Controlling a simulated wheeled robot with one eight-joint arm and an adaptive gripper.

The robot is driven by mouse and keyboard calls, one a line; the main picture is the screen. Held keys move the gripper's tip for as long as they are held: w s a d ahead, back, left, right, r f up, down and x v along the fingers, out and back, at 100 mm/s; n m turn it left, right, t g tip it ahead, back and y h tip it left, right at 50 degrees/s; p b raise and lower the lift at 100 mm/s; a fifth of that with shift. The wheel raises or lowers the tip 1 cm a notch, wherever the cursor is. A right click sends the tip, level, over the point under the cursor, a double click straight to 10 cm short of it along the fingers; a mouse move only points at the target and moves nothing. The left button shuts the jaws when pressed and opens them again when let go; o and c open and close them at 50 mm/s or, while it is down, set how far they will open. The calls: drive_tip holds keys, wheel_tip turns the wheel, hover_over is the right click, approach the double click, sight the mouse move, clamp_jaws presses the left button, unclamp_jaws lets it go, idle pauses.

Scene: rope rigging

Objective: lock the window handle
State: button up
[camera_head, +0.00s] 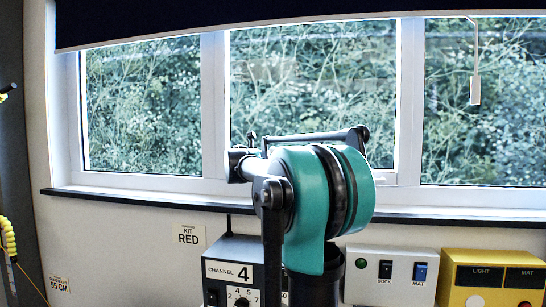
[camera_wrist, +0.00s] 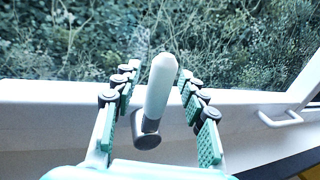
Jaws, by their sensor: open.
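The window handle (camera_wrist: 161,86) is a pale, rounded lever on a grey hub (camera_wrist: 146,134) at the bottom window frame, in the wrist view. It points up in that picture, leaning slightly right. My gripper (camera_wrist: 156,74) is open, with one green-padded finger on each side of the lever. A gap shows on both sides, so the fingers do not appear to touch it. In the head view my teal arm covers this handle and most of my gripper.
A second white handle (camera_wrist: 281,118) sits on the frame to the right. A dark sill (camera_head: 455,218) runs below the window. A channel box (camera_head: 233,270), a switch box (camera_head: 391,274) and a yellow box (camera_head: 491,277) stand below. A pull (camera_head: 475,90) hangs at upper right.

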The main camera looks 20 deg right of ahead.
clamp_jaws()
idle(0.4)
drive_tip(key=shift+s+d, duration=0.1)
drive_tip(key=shift+d, duration=0.05)
drive_tip(key=s+d+f+m+y, duration=0.4)
drive_tip(key=d+f+m, duration=0.3)
drive_tip(key=m, duration=0.8)
drive_tip(key=shift+s+f+t+y, duration=0.35)
drive_tip(key=shift+f+y, duration=0.25)
drive_tip(key=shift+f, duration=0.4)
unclamp_jaws()
